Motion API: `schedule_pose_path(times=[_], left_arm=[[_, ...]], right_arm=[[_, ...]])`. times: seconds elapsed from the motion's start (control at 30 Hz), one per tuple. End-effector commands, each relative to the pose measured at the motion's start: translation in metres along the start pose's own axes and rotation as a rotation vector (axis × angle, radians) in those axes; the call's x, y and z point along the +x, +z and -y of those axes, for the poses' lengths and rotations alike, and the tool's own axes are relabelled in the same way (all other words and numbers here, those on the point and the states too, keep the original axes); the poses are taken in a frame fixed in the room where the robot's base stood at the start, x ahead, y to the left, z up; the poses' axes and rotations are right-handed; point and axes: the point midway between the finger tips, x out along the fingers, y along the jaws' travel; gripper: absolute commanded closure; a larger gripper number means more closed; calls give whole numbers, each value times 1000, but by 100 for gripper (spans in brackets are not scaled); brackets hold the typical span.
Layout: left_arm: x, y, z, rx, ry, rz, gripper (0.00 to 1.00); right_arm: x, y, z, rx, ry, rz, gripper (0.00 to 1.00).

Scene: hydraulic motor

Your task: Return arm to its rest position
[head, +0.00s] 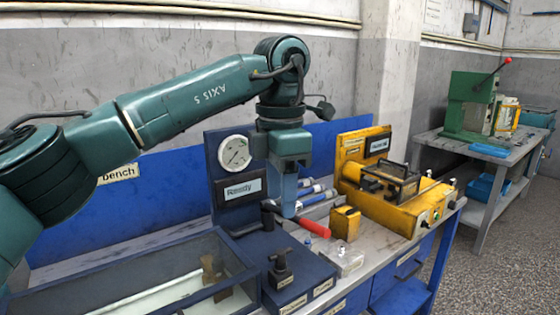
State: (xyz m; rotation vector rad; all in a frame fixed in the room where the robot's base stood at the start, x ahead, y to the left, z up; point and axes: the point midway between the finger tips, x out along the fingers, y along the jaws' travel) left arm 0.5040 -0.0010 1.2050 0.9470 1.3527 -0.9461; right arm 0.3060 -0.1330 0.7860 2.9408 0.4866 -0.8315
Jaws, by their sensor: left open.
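My left arm comes in from the left edge, reaches up and across the bench, and bends down at the wrist. My left gripper (289,205) points straight down above the blue test stand (250,245), in front of its back panel. The gripper is open, and I see nothing held in it. Its fingers are seen edge-on, and I cannot tell whether the tips touch anything. A red-handled tool (312,227) lies just right of and below the fingertips. My right gripper is not in view.
A round gauge (235,153) and a "Ready" display (243,189) are on the panel left of the gripper. A glass-walled tank (150,280) is at front left. A yellow machine (395,195) stands right. A green press (470,110) is on a separate table behind.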

Motion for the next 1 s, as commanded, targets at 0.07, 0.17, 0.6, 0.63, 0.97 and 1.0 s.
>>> schedule_pose_path(times=[0.07, 0.17, 0.6, 0.63, 0.97, 1.0], left_arm=[[27, 16, 16, 39, -106, 67, 54], [51, 35, 38, 71, -234, 163, 54], [84, 103, 158, -91, -1118, 784, 54], [80, 104, 160, -133, -1192, 832, 54], [87, 75, 102, -893, -1886, 1254, 54], [98, 65, 90, -1017, -1949, 1286, 54]], right_arm=[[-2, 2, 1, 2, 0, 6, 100], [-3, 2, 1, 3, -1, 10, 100], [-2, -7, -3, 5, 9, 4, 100], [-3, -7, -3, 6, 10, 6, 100], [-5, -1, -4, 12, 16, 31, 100], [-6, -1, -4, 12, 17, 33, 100]])
